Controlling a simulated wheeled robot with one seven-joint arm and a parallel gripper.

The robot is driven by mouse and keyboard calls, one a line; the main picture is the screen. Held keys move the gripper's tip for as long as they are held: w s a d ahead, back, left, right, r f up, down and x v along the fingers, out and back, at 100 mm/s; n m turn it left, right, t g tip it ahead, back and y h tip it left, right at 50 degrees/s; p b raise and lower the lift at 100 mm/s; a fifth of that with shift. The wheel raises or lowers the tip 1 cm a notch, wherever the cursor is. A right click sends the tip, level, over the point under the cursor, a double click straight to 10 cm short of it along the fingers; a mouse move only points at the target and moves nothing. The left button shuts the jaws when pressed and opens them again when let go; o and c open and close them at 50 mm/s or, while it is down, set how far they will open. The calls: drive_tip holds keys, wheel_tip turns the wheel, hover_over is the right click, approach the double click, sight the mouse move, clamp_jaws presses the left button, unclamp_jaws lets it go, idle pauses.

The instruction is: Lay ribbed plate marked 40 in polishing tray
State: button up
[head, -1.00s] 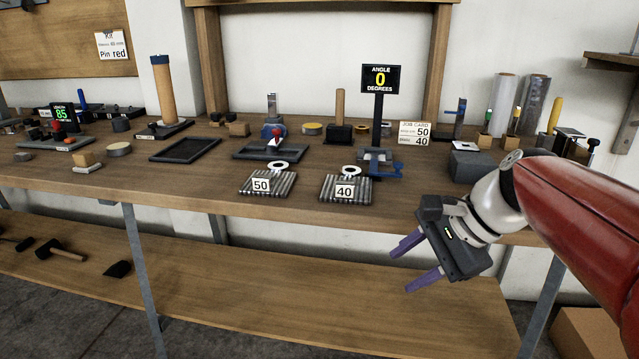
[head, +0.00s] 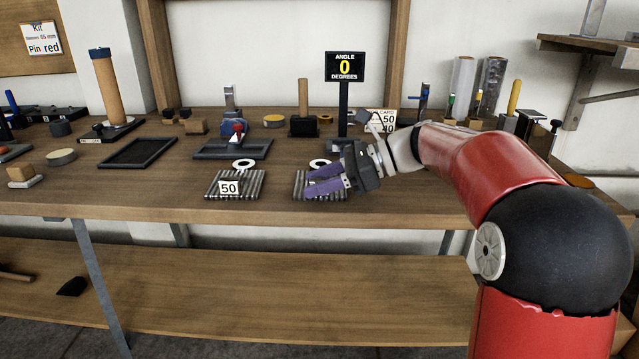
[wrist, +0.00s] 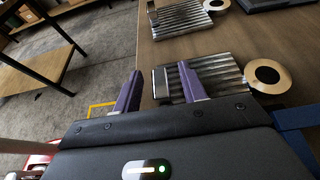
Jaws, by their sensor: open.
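The ribbed plate marked 40 (head: 300,190) lies flat near the front edge of the bench; my gripper covers its label and much of its ribs in the head view. In the wrist view the near ribbed plate (wrist: 218,72), with a pale ring tab, lies just beyond the fingers. My gripper (head: 311,182) is open and empty, over or just above this plate; contact cannot be told. Its purple fingers also show in the wrist view (wrist: 159,69). An empty black tray (head: 107,162) lies at left on the bench; no label tells whether it is the polishing tray.
The ribbed plate marked 50 (head: 246,188) lies left of my gripper. A second dark tray (head: 258,153) behind it holds a fixture with a red knob. The angle display (head: 344,67) stands on a post behind my gripper. Bare bench lies between the empty tray and plate 50.

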drive_tip(key=shift+x, duration=0.95)
clamp_jaws()
drive_tip(key=shift+r, duration=0.1)
